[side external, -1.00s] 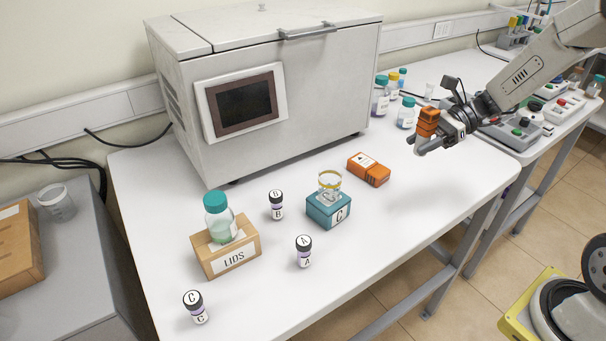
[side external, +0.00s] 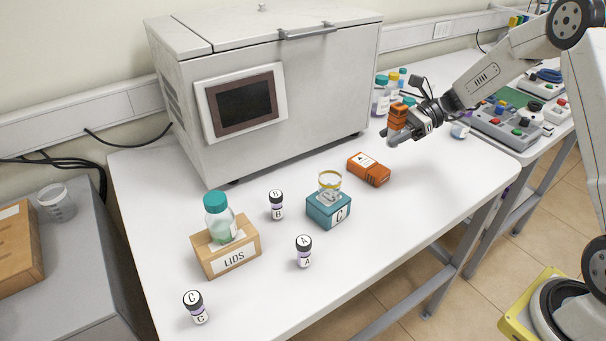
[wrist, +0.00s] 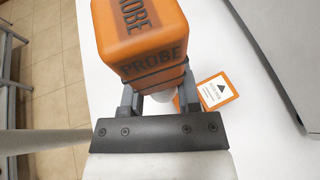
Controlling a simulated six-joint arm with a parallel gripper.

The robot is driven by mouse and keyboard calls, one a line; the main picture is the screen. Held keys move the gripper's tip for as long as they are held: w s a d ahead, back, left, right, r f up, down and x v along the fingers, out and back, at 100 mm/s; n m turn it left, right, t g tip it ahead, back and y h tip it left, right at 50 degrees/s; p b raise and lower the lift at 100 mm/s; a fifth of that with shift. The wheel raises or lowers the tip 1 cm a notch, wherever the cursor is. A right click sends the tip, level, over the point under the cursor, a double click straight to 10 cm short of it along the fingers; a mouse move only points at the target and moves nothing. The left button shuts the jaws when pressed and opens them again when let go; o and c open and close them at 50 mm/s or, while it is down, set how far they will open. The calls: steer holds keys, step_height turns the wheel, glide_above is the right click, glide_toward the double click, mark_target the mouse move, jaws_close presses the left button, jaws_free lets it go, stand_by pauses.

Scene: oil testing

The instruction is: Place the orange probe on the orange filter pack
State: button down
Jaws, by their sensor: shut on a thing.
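The orange probe (wrist: 145,45), with "PROBE" printed on it, is held between the fingers of my gripper (wrist: 158,100). In the side external view the probe (side external: 398,115) is up in the air at the right part of the white table, with my gripper (side external: 395,135) shut on it. The orange filter pack (side external: 369,169) lies flat on the table, with a white label on top. My gripper is above, to the right of and apart from the pack. In the wrist view the pack (wrist: 218,91) shows partly, beyond the probe, which hides some of it.
A teal block marked C (side external: 328,212) bears a glass beaker, left of the pack. A LIDS box (side external: 226,248) holds a teal-capped bottle. Small vials stand nearby. A large grey machine (side external: 270,90) stands behind. Capped bottles (side external: 381,98) stand behind my gripper. The table's front right is clear.

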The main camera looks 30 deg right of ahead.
glide_above(369, 164)
steer(key=shift+s+f, duration=0.15)
steer(key=shift+f, duration=1.35)
steer(key=shift+s+f, duration=0.1)
steer(key=shift+f, duration=1.4)
steer(key=shift+f, duration=0.1)
steer(key=shift+w+f, duration=0.25)
steer(key=shift+f, duration=1.5)
steer(key=shift+f, duration=0.1)
steer(key=shift+c, duration=1.6)
jaws_free()
